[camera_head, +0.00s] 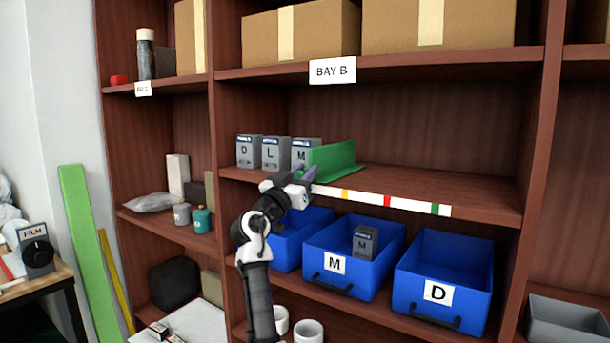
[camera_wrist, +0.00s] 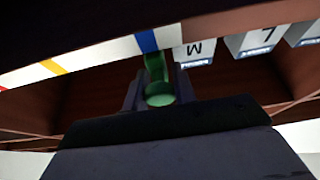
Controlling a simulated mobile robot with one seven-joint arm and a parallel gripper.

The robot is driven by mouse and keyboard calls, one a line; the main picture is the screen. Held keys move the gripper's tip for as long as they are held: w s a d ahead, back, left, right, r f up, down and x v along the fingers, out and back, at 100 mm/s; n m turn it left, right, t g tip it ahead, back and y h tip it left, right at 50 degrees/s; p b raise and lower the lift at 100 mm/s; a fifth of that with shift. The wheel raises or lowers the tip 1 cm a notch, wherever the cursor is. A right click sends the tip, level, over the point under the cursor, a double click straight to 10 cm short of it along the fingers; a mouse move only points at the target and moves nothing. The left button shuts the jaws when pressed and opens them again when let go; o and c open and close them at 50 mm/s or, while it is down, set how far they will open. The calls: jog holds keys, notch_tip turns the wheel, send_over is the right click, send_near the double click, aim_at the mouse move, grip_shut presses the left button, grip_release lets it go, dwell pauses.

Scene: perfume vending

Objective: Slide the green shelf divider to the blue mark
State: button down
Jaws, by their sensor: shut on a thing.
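The green shelf divider (camera_head: 332,157) stands upright on the Bay B shelf, just right of the box marked M. My gripper (camera_head: 308,174) is at the divider's front end, at the shelf edge. In the wrist view, my gripper (camera_wrist: 158,92) is shut on the divider's green round-ended front part (camera_wrist: 157,70). The blue mark (camera_wrist: 147,41) on the white edge strip (camera_wrist: 105,50) shows there almost in line with the divider, slightly to its left. In the head view my gripper hides the blue mark; the strip's yellow, red and green marks show to the right.
Several grey boxes (camera_head: 270,153), marked D, L and M, stand left of the divider. The shelf (camera_head: 440,190) right of it is clear. Blue bins (camera_head: 350,255) stand on the shelf below. Cardboard boxes (camera_head: 300,32) fill the shelf above.

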jog(key=c, duration=1.1)
grip_release()
jog(key=shift+d, duration=0.1)
jog(key=shift+c, duration=0.2)
jog(key=shift+s, duration=0.1)
jog(key=b+v, duration=0.3)
jog(key=v, duration=1)
jog(key=shift+s+a+f, duration=0.2)
jog(key=shift+s+a, duration=0.05)
